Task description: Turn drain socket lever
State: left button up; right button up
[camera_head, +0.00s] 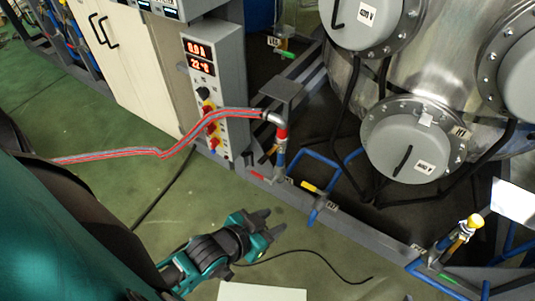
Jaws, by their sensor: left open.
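A hose fitting (280,132) with a red collar stands on a pipe at the middle, and a striped hose runs from it to the left. Small coloured levers sit low around it: a yellow one (311,187) on a blue pipe and a red one (257,175) on the grey frame. I cannot tell which lever is the drain socket's. My left gripper (274,223) is open and empty, below and left of the yellow lever and apart from it, above the green floor. My right gripper is not in view.
A grey control box (233,84) with red displays stands at the upper middle. A large steel vessel (346,75) fills the upper right. A grey frame rail (372,237) crosses the floor. A black cable (315,252) and a pale sheet (262,292) lie near my gripper.

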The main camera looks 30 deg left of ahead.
aim_at(265, 157)
jog(key=u, duration=0.5)
jog(key=j+u, duration=0.15)
jog(key=u, duration=0.25)
jog(key=i+j+u, duration=0.1)
jog(key=u, duration=0.25)
jog(key=j+u, duration=0.15)
jog(key=u, duration=0.25)
jog(key=i+j, duration=0.25)
